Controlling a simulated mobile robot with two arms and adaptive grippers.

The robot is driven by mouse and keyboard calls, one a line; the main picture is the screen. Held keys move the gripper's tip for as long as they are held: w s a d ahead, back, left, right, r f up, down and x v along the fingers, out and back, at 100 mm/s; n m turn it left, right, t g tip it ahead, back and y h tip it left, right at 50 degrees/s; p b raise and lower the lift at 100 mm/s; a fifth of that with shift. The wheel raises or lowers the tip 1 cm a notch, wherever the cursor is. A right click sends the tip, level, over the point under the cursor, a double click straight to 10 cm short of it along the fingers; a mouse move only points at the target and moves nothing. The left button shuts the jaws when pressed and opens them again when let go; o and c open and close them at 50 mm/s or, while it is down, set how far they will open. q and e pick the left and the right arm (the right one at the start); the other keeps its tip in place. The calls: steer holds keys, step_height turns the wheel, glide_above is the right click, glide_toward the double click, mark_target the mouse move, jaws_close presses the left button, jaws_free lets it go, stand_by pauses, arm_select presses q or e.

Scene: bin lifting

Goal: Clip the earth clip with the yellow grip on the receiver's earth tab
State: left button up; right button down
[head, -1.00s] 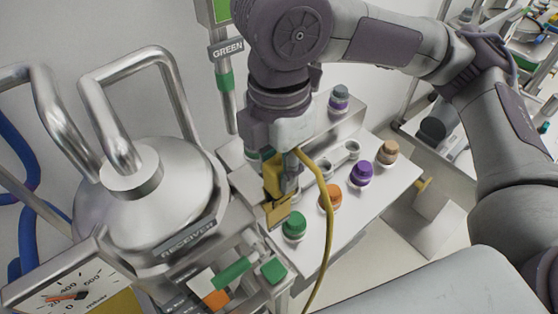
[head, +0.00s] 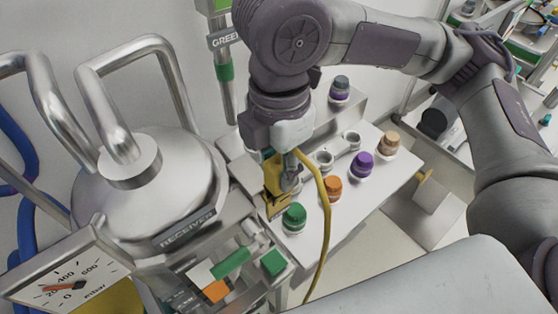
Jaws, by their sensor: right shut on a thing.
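My right gripper (head: 282,182) comes down from the top, shut on the yellow-gripped earth clip (head: 273,172). A yellow cable (head: 323,215) hangs from beside the clip in a loop toward the bottom. The clip's lower end is just behind and left of a green-capped bottle, above the left edge of a white shelf. The receiver (head: 120,205) is a round steel vessel with bent pipes on top and a "RECEIVER" label, left of the clip. I cannot make out its earth tab, and the clip appears apart from the vessel. My left gripper is out of view.
The white shelf (head: 355,222) holds bottles with green (head: 294,217), orange (head: 332,188), purple (head: 362,165) and tan (head: 388,143) caps. A pressure gauge (head: 70,285) is at lower left. A "GREEN" post (head: 225,60) stands behind. Open floor shows at right.

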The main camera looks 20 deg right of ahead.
steer(key=shift+f, duration=1.1)
stand_by(0.8)
steer(key=c, duration=0.7)
jaws_free()
steer(key=shift+r, duration=0.3)
step_height(320, 180, up, 12)
steer(key=shift+f, duration=0.25)
